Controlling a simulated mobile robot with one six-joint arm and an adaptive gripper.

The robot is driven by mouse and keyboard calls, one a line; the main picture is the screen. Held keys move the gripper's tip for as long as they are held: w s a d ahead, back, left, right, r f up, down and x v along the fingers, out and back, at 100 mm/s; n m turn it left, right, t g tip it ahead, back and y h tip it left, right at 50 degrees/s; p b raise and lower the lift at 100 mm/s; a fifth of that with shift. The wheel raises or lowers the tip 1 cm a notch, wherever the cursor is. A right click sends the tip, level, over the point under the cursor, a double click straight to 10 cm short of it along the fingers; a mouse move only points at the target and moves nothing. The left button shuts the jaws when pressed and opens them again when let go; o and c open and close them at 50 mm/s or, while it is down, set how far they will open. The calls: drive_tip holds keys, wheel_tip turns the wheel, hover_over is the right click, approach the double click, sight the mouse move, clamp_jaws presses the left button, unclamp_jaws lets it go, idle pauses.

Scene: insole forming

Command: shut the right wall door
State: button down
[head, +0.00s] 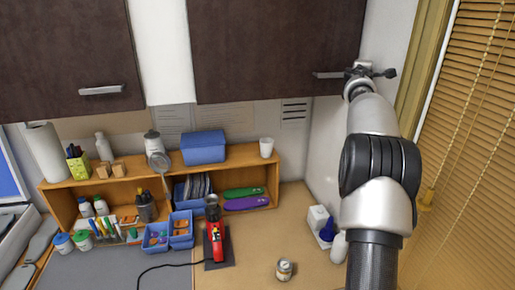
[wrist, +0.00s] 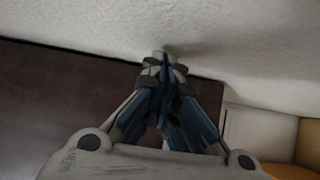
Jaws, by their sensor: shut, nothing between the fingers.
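The right wall door (head: 275,45) is a dark brown cabinet front high on the wall in the head view. It looks about in line with the left door; I cannot tell whether a small gap remains. Its metal bar handle (head: 328,75) is at its lower right. My gripper (head: 388,73) is beside the door's lower right edge, just right of the handle. In the wrist view, my gripper (wrist: 160,62) is shut and empty, with dark brown door surface (wrist: 60,95) behind and left of the fingers. Whether the fingers touch the door is not clear.
The left wall door (head: 65,50) has its own handle (head: 101,90). Below stands a wooden shelf (head: 225,158) with bins and bottles. A red tool (head: 216,240) and a small jar (head: 284,269) are on the worktop. Window blinds (head: 475,140) are at the right.

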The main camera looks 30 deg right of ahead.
idle(0.5)
drive_tip(key=v, duration=1.2)
drive_tip(key=shift+a, duration=0.1)
drive_tip(key=s+a+f+m+g+y+b, duration=0.2)
drive_tip(key=s+a+f+b, duration=0.6)
drive_tip(key=a+f, duration=0.8)
drive_tip(key=s+a+f+m+g+y+b, duration=0.2)
drive_tip(key=s+a+f+y+b, duration=0.5)
drive_tip(key=s+a+f, duration=0.6)
drive_tip(key=s+a+f+m+g+y+b, duration=0.2)
drive_tip(key=s+a+f+y+b, duration=0.3)
drive_tip(key=a+f, duration=1.4)
drive_tip(key=s+m+b, duration=0.1)
drive_tip(key=s+b, duration=0.3)
drive_tip(key=s, duration=0.2)
drive_tip(key=shift+s+a+m, duration=0.2)
drive_tip(key=shift+a+m, duration=0.1)
drive_tip(key=shift+a, duration=0.1)
